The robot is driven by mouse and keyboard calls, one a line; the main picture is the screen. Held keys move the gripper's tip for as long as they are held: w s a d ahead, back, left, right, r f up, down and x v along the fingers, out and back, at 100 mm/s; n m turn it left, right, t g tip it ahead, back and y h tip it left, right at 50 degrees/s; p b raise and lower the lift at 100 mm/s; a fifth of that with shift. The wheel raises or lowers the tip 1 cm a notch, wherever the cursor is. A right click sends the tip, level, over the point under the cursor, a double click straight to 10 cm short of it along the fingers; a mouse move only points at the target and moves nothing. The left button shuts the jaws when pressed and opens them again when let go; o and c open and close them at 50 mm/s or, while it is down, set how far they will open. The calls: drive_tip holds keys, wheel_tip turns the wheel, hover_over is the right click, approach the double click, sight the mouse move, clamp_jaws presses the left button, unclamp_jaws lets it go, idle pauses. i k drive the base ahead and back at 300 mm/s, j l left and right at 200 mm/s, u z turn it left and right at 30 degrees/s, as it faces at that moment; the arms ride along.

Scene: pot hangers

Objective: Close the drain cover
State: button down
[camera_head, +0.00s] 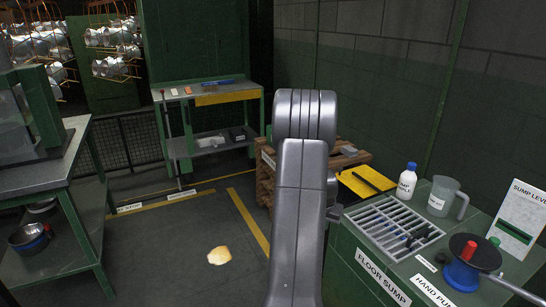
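A light slatted grate (396,226) is set in the top of the green cabinet marked FLOOR SUMP (365,281) at the right. Dark shapes show between its slats. A yellow panel (364,181) with a dark bar across it lies just behind the grate. I cannot tell which of these is the drain cover, or whether it is open. My grey arm stands upright in the middle of the view, left of the cabinet. A small grey part at the arm's right edge, near the cabinet's left corner, may belong to my gripper (334,212). The rest is hidden, so its opening does not show.
A white bottle (406,180), a clear jug (443,197), a SUMP LEVEL board (515,224) and a red-and-blue hand pump (466,263) stand on the cabinet. Wooden pallets (265,178) are behind my arm. Floor at left centre is open, with a pale yellow patch (219,255).

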sight(364, 191)
drive_tip(key=i+j+u, duration=0.2)
drive_tip(key=i+u, duration=0.15)
drive_tip(key=i+j+u, duration=0.1)
drive_tip(key=i+u, duration=0.25)
drive_tip(key=i+l+z, duration=0.1)
drive_tip(key=i+z, duration=0.75)
drive_tip(key=i+j+z, duration=0.2)
drive_tip(key=i+z, duration=0.5)
drive_tip(key=i, duration=0.05)
